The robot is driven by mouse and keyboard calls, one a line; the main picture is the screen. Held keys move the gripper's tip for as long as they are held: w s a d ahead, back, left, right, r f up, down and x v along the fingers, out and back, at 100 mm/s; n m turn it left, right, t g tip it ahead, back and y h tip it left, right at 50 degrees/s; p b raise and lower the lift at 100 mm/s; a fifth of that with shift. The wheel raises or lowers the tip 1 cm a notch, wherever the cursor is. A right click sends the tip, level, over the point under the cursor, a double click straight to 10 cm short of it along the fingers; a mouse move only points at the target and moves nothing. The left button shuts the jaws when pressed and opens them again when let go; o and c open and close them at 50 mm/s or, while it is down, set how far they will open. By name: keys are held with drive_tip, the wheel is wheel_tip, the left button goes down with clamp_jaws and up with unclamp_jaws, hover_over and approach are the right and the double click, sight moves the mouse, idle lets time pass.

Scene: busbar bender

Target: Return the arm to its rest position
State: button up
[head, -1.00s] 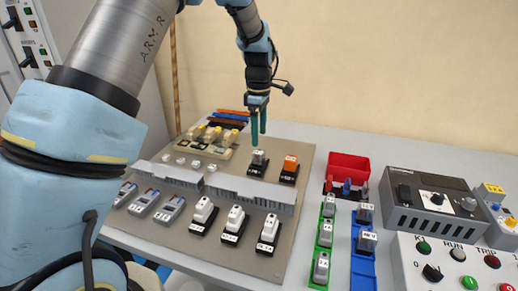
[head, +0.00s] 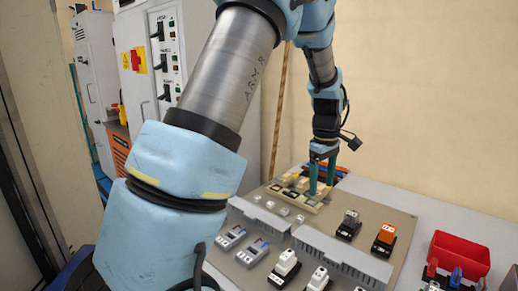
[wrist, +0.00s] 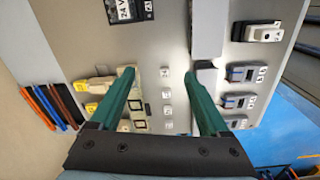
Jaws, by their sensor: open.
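My gripper (head: 321,175) hangs from my arm over the back left part of the grey mounting panel (head: 390,216) in the head view. Its two green fingers are apart with nothing between them. In the wrist view, my gripper (wrist: 165,80) shows its fingers spread wide above the panel, with small white blocks between them in the picture. A row of cream and yellow parts (wrist: 100,95) lies beside and partly behind the left finger. My arm spans the left and top of the head view.
A red bin (head: 460,258) stands at the right. An orange device (head: 387,235) and a grey device (head: 350,222) sit on the panel. White devices (head: 285,265) line its front. A switch cabinet (head: 160,70) stands at the back left.

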drive_tip(key=s+a+m, duration=0.4)
drive_tip(key=s+a, duration=0.2)
drive_tip(key=a, duration=0.7)
drive_tip(key=s+a+m+t, duration=0.1)
drive_tip(key=s+a+m, duration=0.3)
drive_tip(key=a, duration=1)
drive_tip(key=shift+s, duration=1.2)
